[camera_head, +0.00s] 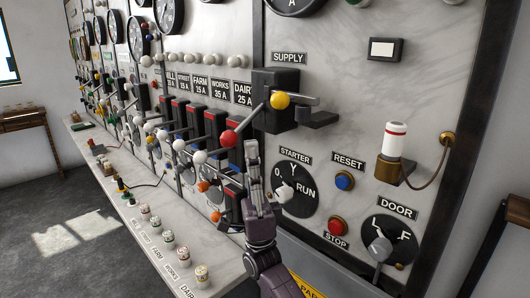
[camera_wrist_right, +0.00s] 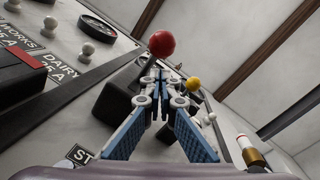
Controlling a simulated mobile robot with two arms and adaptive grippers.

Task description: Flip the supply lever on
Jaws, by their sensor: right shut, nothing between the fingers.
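The supply switch (camera_head: 288,118) is a black block under the SUPPLY label (camera_head: 289,58) on the marble panel. A metal rod runs from it down and left to a red ball knob (camera_head: 229,138), standing out from the panel. A yellow ball (camera_head: 280,100) sits at the front of the block. My right gripper (camera_head: 251,148) is shut and empty, fingers pointing up, just right of the red knob. In the right wrist view the closed fingertips (camera_wrist_right: 160,78) lie just below the red knob (camera_wrist_right: 162,43); I cannot tell whether they touch. My left gripper is out of view.
The STARTER dial (camera_head: 295,190), blue RESET button (camera_head: 345,181) and red STOP button (camera_head: 338,227) lie right of my right gripper. White-knobbed breaker levers (camera_head: 199,157) project close on its left. A lamp (camera_head: 395,142) and DOOR dial (camera_head: 390,241) are farther right.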

